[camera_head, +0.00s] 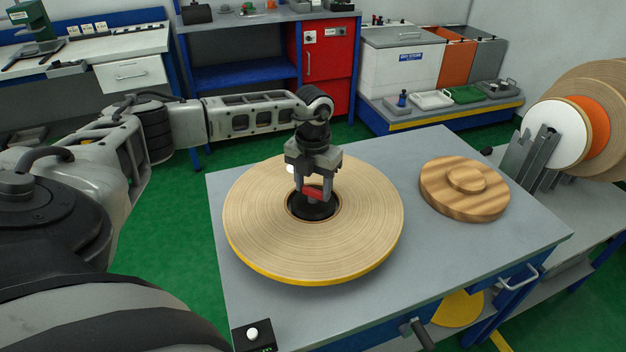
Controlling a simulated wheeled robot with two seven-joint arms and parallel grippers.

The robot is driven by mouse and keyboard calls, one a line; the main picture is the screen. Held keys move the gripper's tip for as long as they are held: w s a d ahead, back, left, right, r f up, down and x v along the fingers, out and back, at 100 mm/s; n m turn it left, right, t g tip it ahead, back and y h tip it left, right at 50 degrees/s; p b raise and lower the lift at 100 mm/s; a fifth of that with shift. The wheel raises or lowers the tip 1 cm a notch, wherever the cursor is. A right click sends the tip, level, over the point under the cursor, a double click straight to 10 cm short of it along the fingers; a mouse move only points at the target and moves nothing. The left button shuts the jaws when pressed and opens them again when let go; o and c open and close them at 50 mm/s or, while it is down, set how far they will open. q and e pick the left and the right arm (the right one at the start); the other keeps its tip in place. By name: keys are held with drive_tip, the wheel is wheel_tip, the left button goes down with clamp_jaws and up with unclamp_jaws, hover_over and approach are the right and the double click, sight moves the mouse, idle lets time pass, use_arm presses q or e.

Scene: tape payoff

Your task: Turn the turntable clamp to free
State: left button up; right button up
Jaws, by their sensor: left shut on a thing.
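A large flat roll of tan tape (260,225) with a yellow lower edge lies on the turntable, which it hides, on the grey table. In its centre hole is a dark hub with the red clamp handle (316,192). My left gripper (314,194) reaches down over the hole from the left arm. Its fingers are shut on the red clamp handle and partly hide it. My right gripper is not in view.
A round wooden disc (464,190) with a raised centre lies on the grey table (435,255) to the right. A small box with a white button (252,334) is at the front left corner. Reels (560,135) stand at the far right. The table between roll and disc is clear.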

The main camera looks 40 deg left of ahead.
use_arm(q)
drive_tip(key=n+p, duration=0.1)
drive_tip(key=n, duration=0.2)
drive_tip(key=shift+r+n, duration=0.15)
drive_tip(key=shift+n, duration=0.25)
drive_tip(key=n+p, duration=0.1)
drive_tip(key=n, duration=0.1)
drive_tip(key=shift+n, duration=0.3)
drive_tip(key=shift+w+n+p, duration=0.1)
drive_tip(key=shift+n+p, duration=0.3)
drive_tip(key=shift+n, duration=0.3)
drive_tip(key=shift+n+p, duration=0.35)
drive_tip(key=shift+n, duration=0.65)
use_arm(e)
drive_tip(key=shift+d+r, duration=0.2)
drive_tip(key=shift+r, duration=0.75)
use_arm(q)
drive_tip(key=shift+a, duration=0.1)
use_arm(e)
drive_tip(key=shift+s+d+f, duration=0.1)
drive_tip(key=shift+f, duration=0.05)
use_arm(q)
drive_tip(key=o, duration=0.9)
drive_tip(key=shift+o, duration=0.4)
